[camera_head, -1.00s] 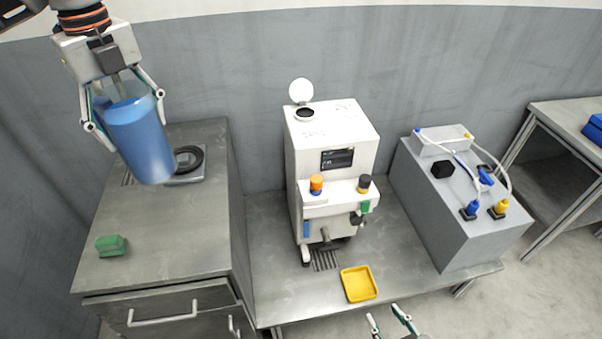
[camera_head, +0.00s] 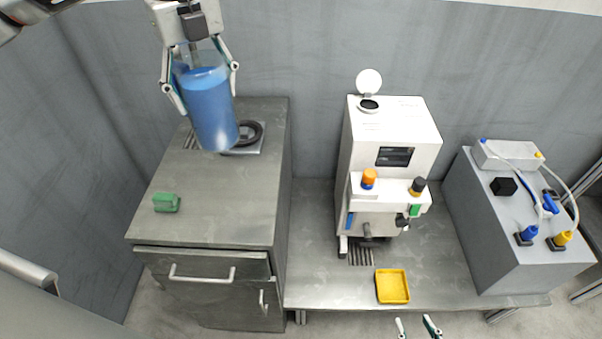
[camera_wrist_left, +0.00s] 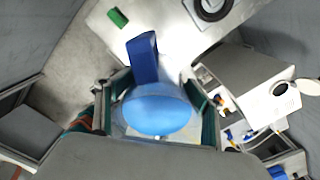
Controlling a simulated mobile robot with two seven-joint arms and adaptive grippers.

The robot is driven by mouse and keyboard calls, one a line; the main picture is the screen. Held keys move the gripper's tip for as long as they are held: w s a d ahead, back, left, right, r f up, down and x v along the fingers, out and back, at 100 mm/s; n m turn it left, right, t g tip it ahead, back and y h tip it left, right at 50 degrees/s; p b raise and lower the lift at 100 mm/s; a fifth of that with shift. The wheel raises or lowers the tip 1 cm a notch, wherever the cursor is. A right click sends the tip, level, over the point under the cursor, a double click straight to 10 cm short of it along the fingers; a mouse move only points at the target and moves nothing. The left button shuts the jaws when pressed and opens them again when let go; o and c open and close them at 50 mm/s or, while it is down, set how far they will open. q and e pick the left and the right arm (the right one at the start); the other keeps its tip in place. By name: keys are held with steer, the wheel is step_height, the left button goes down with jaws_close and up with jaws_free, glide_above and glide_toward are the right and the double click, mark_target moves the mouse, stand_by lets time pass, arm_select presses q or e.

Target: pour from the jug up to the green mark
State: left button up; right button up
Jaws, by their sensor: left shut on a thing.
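A clear jug (camera_head: 208,105) with blue liquid hangs slightly tilted above the steel cabinet. My left gripper (camera_head: 202,78) is shut on it; the wrist view shows the jug's blue liquid (camera_wrist_left: 157,112) and blue handle (camera_wrist_left: 142,55) between the fingers. The white machine (camera_head: 393,120) stands to the right, with a round filler opening (camera_head: 369,105) on top and its round lid (camera_head: 369,81) raised. A small green part (camera_head: 414,210) is on the machine's front right, and I cannot tell if it is the green mark. My right gripper (camera_head: 418,327) is at the bottom edge, fingertips apart.
The steel cabinet (camera_head: 225,210) carries a black ring on a plate (camera_head: 250,134) and a green block (camera_head: 166,203). A yellow tray (camera_head: 392,287) lies on the low bench (camera_head: 330,290). A grey box with hoses (camera_head: 510,230) stands at the right. A gap separates cabinet and machine.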

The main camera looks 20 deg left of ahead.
arm_select(q)
step_height(320, 180, down, 19)
steer(key=shift+f+b, duration=0.2)
steer(key=shift+b, duration=0.25)
stand_by(0.4)
steer(key=shift+f, duration=0.15)
steer(key=o, duration=2)
steer(key=shift+f, duration=0.1)
